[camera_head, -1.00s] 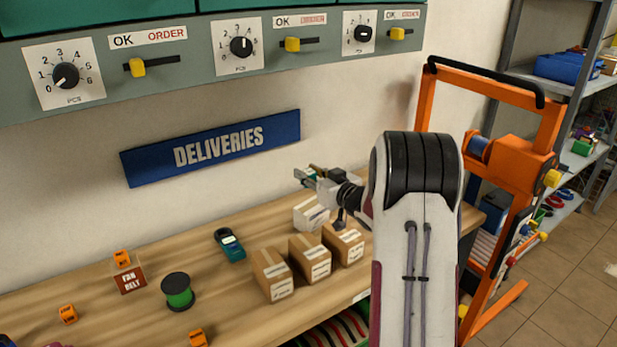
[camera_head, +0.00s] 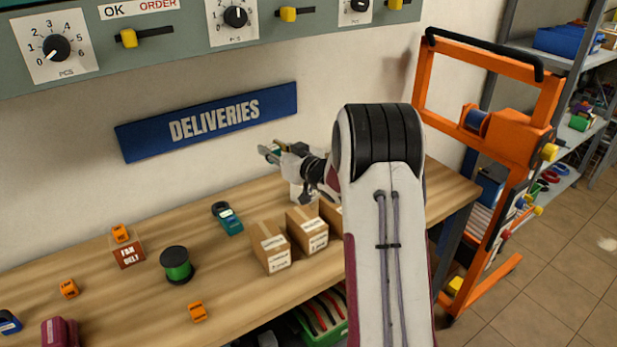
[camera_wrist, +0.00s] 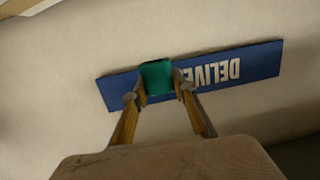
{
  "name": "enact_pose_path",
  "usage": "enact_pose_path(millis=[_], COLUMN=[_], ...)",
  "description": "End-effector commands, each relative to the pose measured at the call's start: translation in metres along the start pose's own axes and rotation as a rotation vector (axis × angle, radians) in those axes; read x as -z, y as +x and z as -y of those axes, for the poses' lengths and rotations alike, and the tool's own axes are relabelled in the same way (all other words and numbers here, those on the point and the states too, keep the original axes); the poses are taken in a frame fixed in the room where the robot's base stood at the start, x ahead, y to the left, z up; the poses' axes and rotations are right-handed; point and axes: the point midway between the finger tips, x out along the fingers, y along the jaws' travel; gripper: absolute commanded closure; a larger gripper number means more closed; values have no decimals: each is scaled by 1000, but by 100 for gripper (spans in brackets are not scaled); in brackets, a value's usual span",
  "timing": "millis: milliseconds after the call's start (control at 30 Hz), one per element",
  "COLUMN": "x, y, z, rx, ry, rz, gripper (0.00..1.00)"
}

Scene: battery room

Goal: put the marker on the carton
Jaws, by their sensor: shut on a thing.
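My gripper (camera_head: 268,154) is raised above the back of the bench, in front of the wall. In the wrist view it is shut on a small green thing (camera_wrist: 157,77) between its fingertips. This may be the marker, but its full shape is hidden. Brown cartons stand on the bench below and right of the gripper: a left one (camera_head: 271,246), a middle one (camera_head: 308,231) and a right one (camera_head: 331,212) partly behind my arm. A whitish carton (camera_head: 297,192) behind them is partly hidden. A red-brown FAN BELT carton (camera_head: 127,251) stands at the left with an orange piece (camera_head: 120,233) on it.
On the bench (camera_head: 235,285) are a green spool (camera_head: 177,265), a teal device (camera_head: 229,221), loose orange pieces (camera_head: 197,312) and a maroon thing (camera_head: 60,333). The DELIVERIES sign (camera_head: 207,122) is on the wall. An orange frame (camera_head: 500,140) stands right of the bench.

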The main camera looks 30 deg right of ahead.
Motion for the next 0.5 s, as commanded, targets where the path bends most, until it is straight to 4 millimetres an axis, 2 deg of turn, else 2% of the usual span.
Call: enact_pose_path(millis=[67,200,500], x=[13,31,57], y=[16,35,54], z=[11,13,8], rx=[-18,-78,-199], ry=[0,10,31], rz=[-4,-4,-2], gripper=[98,98,98])
